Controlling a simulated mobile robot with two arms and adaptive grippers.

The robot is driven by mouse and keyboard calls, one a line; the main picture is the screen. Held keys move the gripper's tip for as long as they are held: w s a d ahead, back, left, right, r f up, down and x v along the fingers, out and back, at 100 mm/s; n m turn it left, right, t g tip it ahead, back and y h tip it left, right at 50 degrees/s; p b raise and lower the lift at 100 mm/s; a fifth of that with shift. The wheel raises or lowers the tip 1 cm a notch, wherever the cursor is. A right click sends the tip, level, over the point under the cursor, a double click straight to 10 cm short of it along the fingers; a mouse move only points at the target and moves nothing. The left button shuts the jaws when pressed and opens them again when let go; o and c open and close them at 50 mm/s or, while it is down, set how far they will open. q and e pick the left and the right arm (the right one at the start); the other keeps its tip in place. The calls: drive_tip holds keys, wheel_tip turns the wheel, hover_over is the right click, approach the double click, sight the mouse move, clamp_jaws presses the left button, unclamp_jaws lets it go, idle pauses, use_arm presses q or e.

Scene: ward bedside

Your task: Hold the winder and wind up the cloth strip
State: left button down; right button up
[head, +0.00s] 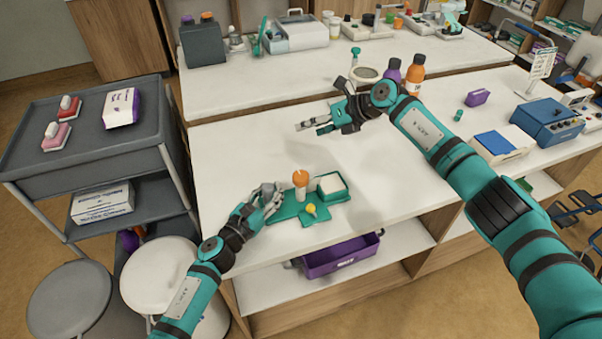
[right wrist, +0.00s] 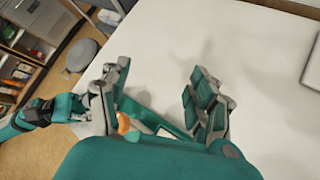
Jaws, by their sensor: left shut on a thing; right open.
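The winder (head: 285,215) is a green base on the front part of the white table. An upright post with an orange top (head: 300,178) stands on it, and a yellow knob (head: 311,209) sits at its front. A white, squarish pad (head: 332,183) lies in a green holder at its right end; I cannot tell whether this is the cloth strip. My left gripper (head: 270,198) is shut on the winder's left end. My right gripper (head: 308,126) is open and empty above the table, behind the winder. Its spread fingers show in the right wrist view (right wrist: 160,72), with the orange top (right wrist: 124,122) partly hidden below.
A purple bin (head: 340,257) sits on the shelf below. Orange and purple bottles (head: 414,76) and a white-rimmed cup (head: 365,74) stand behind my right gripper. A blue box (head: 546,120) is at right. The table (head: 400,190) is clear right of the winder.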

drive_tip(key=s+a+r+n+g+h, duration=0.2)
drive_tip(key=s+a+n+g+h, duration=0.2)
drive_tip(key=s+a, duration=0.2)
drive_tip(key=n+h, duration=0.3)
drive_tip(key=h, duration=0.2)
approach(301, 175)
drive_tip(key=shift+g, duration=0.4)
drive_tip(key=f, duration=0.9)
drive_tip(key=shift+w+a+f, duration=0.1)
drive_tip(key=shift+w+f, duration=0.15)
drive_tip(key=shift+c, duration=0.3)
drive_tip(key=c, duration=1.1)
